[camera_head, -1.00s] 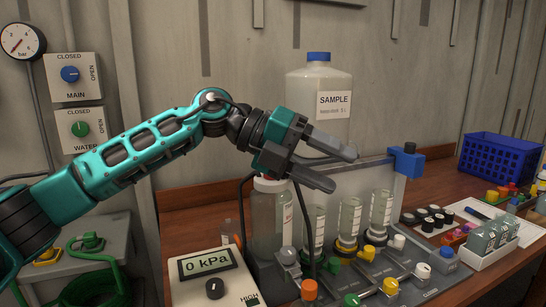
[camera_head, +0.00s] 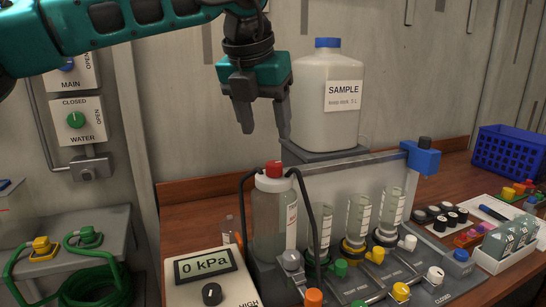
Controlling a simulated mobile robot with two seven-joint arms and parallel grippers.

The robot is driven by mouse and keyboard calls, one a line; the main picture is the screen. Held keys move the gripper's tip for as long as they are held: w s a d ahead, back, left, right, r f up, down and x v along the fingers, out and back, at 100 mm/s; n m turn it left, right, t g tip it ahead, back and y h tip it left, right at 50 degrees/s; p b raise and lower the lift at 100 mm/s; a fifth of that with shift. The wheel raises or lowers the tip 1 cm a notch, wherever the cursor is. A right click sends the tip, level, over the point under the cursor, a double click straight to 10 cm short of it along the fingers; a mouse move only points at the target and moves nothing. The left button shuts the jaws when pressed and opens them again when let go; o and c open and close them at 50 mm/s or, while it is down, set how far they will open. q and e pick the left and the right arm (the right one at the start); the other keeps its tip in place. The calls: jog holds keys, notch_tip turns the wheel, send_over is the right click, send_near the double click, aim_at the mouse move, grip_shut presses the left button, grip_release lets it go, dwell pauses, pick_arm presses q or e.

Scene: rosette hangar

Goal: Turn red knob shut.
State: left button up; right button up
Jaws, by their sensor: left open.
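The red knob (camera_head: 274,168) shows on top of the white cap of a clear bottle (camera_head: 268,222), at the middle of the workbench. My left gripper (camera_head: 264,131) hangs above it, pointing down. Its two fingers are apart with nothing between them. The fingertips are above the knob in the picture and do not appear to touch it. I cannot tell how far the knob is turned. My right gripper is not in view.
Black hoses (camera_head: 312,213) curve beside the bottle. A SAMPLE jug (camera_head: 316,108) stands behind on a raised shelf. Several small vials and coloured knobs are at right. A pressure gauge box reading 0 kPa (camera_head: 205,264) is in front. A blue crate (camera_head: 507,150) stands far right.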

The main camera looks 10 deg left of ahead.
aim_at(274, 163)
pick_arm(q)
jog(key=x, duration=0.8)
jog(key=shift+d+f, duration=0.1)
jog(key=shift+f, duration=0.1)
jog(key=c, duration=1)
